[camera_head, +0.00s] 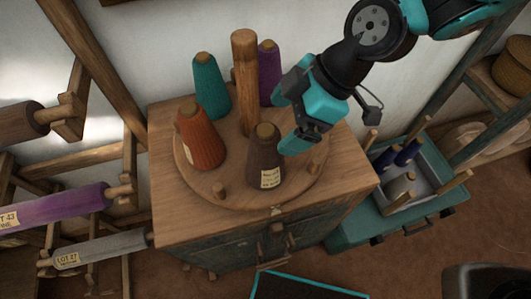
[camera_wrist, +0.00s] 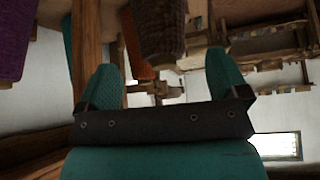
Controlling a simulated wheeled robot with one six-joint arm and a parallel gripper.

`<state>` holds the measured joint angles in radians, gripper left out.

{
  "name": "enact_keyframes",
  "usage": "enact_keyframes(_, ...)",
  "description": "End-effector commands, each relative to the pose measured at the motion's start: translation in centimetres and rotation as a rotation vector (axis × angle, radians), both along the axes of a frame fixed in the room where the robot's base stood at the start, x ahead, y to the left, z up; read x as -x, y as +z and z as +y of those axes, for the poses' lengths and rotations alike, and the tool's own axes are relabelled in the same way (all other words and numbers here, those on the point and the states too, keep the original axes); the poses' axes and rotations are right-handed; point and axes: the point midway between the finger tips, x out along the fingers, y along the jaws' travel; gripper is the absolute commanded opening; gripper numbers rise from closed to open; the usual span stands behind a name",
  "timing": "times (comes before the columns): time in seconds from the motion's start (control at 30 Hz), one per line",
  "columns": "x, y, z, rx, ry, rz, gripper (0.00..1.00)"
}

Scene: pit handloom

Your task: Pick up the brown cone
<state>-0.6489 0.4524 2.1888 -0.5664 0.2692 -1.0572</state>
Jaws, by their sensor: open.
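The brown cone (camera_head: 264,160) stands upright on a round wooden turntable (camera_head: 205,190), with a pale label on its front. My gripper (camera_head: 285,120) is open, just right of and above the cone's top, with its teal fingers pointing left. In the wrist view, which looks upside down, the brown cone (camera_wrist: 160,28) is ahead, roughly in line with the gap between the fingers. Nothing is held. The near finger looks close to the cone in the head view; I cannot tell if they touch.
An orange cone (camera_head: 199,138), a teal cone (camera_head: 211,88) and a purple cone (camera_head: 268,72) share the turntable. A teal drawer unit (camera_head: 365,228) is at right.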

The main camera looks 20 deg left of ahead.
Motion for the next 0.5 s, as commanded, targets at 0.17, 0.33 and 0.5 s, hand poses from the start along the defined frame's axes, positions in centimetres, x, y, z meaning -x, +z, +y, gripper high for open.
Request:
enact_keyframes(0.17, 0.6, -0.8, 1.1, 0.003, 0.003, 0.003, 0.92)
enact_keyframes(0.33, 1.2, -2.7, 2.7, 0.004, 0.002, 0.004, 0.92)
enact_keyframes(0.5, 1.4, -3.9, 3.3, 0.001, -0.001, 0.0, 0.92)
